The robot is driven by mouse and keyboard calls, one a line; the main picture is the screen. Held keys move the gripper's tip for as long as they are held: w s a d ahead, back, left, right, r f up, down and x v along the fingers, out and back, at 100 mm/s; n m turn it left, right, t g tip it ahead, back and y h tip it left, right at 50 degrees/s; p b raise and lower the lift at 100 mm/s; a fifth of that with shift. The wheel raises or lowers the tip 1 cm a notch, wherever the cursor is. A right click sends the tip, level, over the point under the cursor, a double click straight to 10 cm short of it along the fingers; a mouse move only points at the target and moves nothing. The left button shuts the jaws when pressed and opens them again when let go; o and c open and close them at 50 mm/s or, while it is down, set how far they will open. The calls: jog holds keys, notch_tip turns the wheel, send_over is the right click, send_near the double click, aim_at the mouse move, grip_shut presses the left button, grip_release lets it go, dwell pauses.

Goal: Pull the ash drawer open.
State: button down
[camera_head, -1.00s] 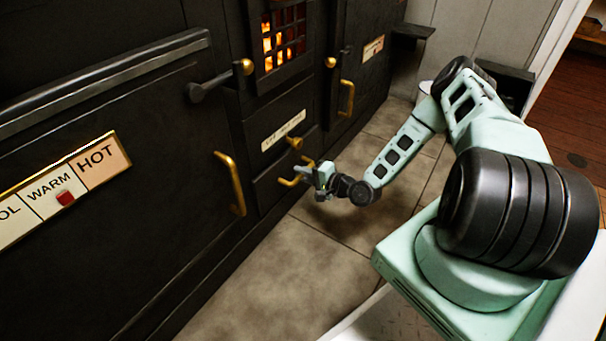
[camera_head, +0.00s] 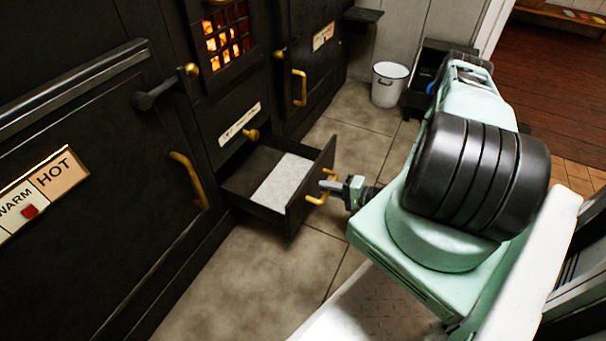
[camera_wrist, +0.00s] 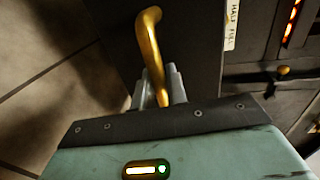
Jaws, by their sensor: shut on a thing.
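The ash drawer (camera_head: 238,192) is a black drawer low in the stove, pulled well out of its opening. A pale grey layer (camera_head: 283,182) lies on its floor. Its brass handle (camera_head: 316,199) is on the drawer front. My gripper (camera_head: 328,187) is shut on this handle. In the wrist view the brass handle (camera_wrist: 151,45) runs down between my two grey fingers (camera_wrist: 160,88); the fingertips' far sides are hidden.
A grate with glowing fire (camera_head: 226,40) and a brass knob (camera_head: 251,134) are above the drawer. Oven doors with brass handles (camera_head: 300,88) flank it. A white bucket (camera_head: 388,84) stands at the back by a dark box. Tiled floor (camera_head: 240,275) is clear in front.

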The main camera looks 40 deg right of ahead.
jog(key=f+p+v, duration=0.1)
jog(key=v, duration=0.7)
jog(key=shift+s+f, duration=0.3)
jog(key=shift+s, duration=0.1)
jog(key=shift+d, duration=0.1)
jog(key=c, duration=1.5)
grip_release()
jog(key=p+v, duration=0.5)
jog(key=v, duration=1.2)
jog(key=shift+s+d, duration=0.1)
jog(key=shift+s, duration=0.1)
